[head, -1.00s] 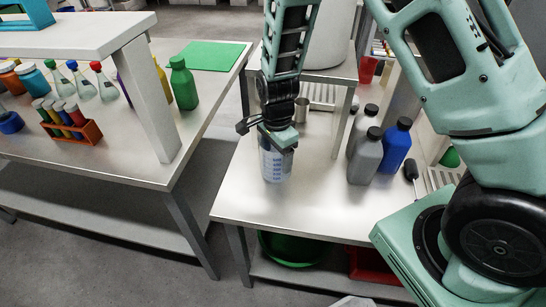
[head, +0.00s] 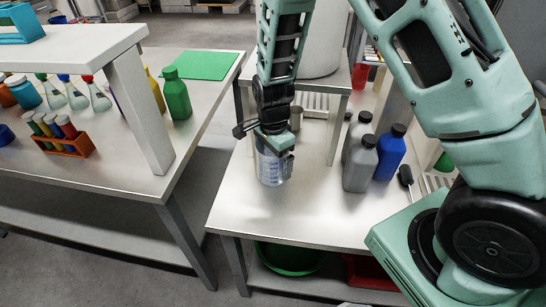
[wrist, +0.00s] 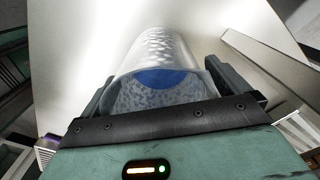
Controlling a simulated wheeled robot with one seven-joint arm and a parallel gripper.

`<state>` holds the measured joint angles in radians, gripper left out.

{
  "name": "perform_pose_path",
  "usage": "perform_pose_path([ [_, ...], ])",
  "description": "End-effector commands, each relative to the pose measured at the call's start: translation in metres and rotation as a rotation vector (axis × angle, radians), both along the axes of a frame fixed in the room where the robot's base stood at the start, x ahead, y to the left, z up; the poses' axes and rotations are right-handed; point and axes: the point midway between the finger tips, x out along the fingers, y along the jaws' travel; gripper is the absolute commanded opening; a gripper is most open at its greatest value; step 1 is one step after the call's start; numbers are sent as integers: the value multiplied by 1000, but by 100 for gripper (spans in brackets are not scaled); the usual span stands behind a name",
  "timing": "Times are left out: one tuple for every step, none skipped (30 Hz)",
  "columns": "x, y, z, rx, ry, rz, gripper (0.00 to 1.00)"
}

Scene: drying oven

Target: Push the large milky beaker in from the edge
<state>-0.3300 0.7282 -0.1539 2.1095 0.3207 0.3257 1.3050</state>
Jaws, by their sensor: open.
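The large milky beaker (head: 268,170) is a translucent cylinder with blue markings, standing on the metal table (head: 300,218) at the left of its bottles. My gripper (head: 276,143) is at the beaker's upper part and hides some of it. In the wrist view the beaker (wrist: 165,60) lies between the two fingers of my gripper (wrist: 172,88). The fingers are open, one on each side. A blue patch shows inside the beaker's mouth. Whether the fingers or palm touch it I cannot tell.
Grey bottles (head: 360,165) and a blue bottle (head: 391,153) stand right of the beaker. A metal cup (head: 296,118) and a raised shelf stand behind. A separate table (head: 100,165) with a tube rack (head: 63,144) and a green bottle (head: 175,95) is left, across a gap.

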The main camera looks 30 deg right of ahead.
Motion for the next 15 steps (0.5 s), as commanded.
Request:
perform_pose_path([
  [0, 0, 5, 0, -2, 1, 100],
  [1, 0, 8, 1, -3, 1, 100],
  [1, 1, 14, 1, -5, 1, 100],
  [1, 0, 19, 1, -4, 1, 100],
  [1, 0, 24, 1, -4, 1, 100],
  [1, 1, 31, 1, -6, 2, 100],
  [1, 1, 36, 1, -4, 2, 100],
  [1, 1, 41, 1, -5, 2, 100],
  [1, 0, 48, 1, -5, 1, 100],
  [1, 1, 52, 1, -4, 1, 100],
  [1, 1, 56, 1, -4, 1, 100],
  [1, 1, 61, 1, -3, 1, 100],
  [1, 0, 64, 1, -3, 0, 100],
  [1, 0, 67, 1, -3, -1, 100],
  [1, 0, 70, 1, -3, -1, 100],
])
